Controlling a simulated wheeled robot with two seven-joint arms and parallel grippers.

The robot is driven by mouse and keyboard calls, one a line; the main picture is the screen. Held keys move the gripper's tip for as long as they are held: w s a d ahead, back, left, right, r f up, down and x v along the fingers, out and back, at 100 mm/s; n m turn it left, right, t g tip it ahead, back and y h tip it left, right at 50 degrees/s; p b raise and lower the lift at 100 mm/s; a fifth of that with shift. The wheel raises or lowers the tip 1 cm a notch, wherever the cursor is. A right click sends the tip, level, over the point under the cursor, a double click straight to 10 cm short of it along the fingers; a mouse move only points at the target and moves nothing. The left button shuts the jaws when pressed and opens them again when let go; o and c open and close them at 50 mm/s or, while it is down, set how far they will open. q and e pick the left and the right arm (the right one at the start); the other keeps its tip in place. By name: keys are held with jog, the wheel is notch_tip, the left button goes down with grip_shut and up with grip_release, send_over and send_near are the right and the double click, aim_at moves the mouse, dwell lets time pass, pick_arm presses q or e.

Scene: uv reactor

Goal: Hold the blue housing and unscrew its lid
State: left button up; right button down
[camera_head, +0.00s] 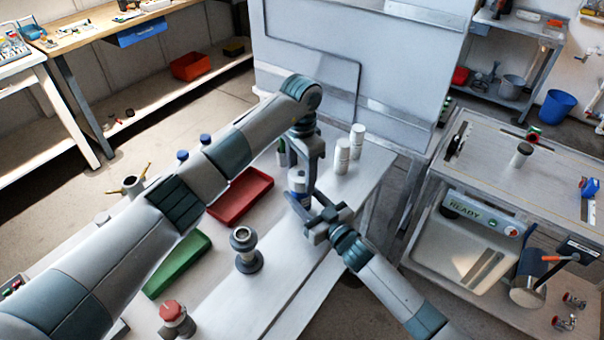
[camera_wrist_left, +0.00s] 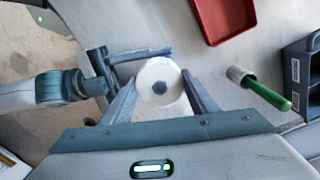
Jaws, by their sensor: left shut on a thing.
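The blue housing (camera_head: 303,200) stands upright on the white bench, mostly hidden by my grippers. Its white round lid (camera_head: 298,174) is on top; in the left wrist view the lid (camera_wrist_left: 158,72) shows a grey centre. My left gripper (camera_head: 301,178) comes down from above and is shut on the lid, one finger on each side; its fingers also show in the left wrist view (camera_wrist_left: 162,100). My right gripper (camera_head: 308,204) is low beside the housing, its fingers reaching towards it from the right. Whether they grip it is hidden.
A red tray (camera_head: 265,182) lies left of the housing, a green tray (camera_head: 180,264) nearer. A grey flanged part (camera_head: 246,262) and a red-knobbed part (camera_head: 173,315) stand in front. White cylinders (camera_head: 342,157) stand close behind. A green-handled tool (camera_wrist_left: 268,95) shows in the left wrist view.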

dwell(0.3)
pick_arm(q)
jog(key=o, duration=1.2)
jog(key=shift+a, duration=0.1)
jog(key=shift+r, duration=2.25)
jog(key=shift+c, duration=0.6)
